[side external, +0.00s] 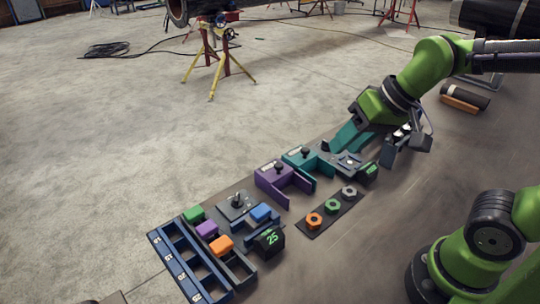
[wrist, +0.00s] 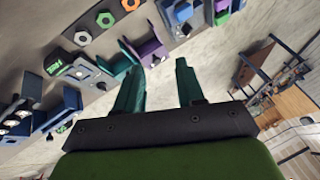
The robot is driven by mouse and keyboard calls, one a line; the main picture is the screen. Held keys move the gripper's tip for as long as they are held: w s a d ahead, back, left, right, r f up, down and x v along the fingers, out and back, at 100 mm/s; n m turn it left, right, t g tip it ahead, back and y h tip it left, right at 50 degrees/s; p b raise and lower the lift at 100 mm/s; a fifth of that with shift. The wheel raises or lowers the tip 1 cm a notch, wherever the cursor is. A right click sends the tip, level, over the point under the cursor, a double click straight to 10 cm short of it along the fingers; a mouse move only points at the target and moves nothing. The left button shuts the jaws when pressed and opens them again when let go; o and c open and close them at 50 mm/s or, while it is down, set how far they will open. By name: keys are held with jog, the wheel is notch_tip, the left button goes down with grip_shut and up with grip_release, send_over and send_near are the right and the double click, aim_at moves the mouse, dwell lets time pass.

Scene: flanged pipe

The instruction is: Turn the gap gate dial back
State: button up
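Two gate brackets stand on the bench in the side view, a purple one (side external: 272,183) and a teal one (side external: 296,161). Each has a black knob on top, the purple one's knob (side external: 279,166) and the teal one's knob (side external: 305,152). Another dark knob (side external: 237,199) stands on a grey plate further left. I cannot tell for sure which is the gap gate dial. My gripper (side external: 348,143) has teal fingers and is above the bench, right of the teal bracket. In the wrist view my gripper (wrist: 157,80) is open, with nothing between its fingers. The purple bracket (wrist: 151,52) shows beyond them.
A dark strip with orange, green and grey hex nuts (side external: 333,205) lies in front of the brackets. A blue slotted rack (side external: 180,262) and coloured blocks (side external: 207,229) are at the left.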

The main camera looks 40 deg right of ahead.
jog(key=w+a+g, duration=0.3)
jog(key=w+a, duration=0.1)
jog(key=w, duration=0.5)
jog(key=m+g+h, duration=0.2)
jog(key=m+h, duration=0.1)
jog(key=m, duration=0.3)
send_over(237, 196)
notch_tip(237, 196, down, 4)
notch_tip(237, 196, down, 16)
jog(key=shift+f, duration=0.2)
grip_shut()
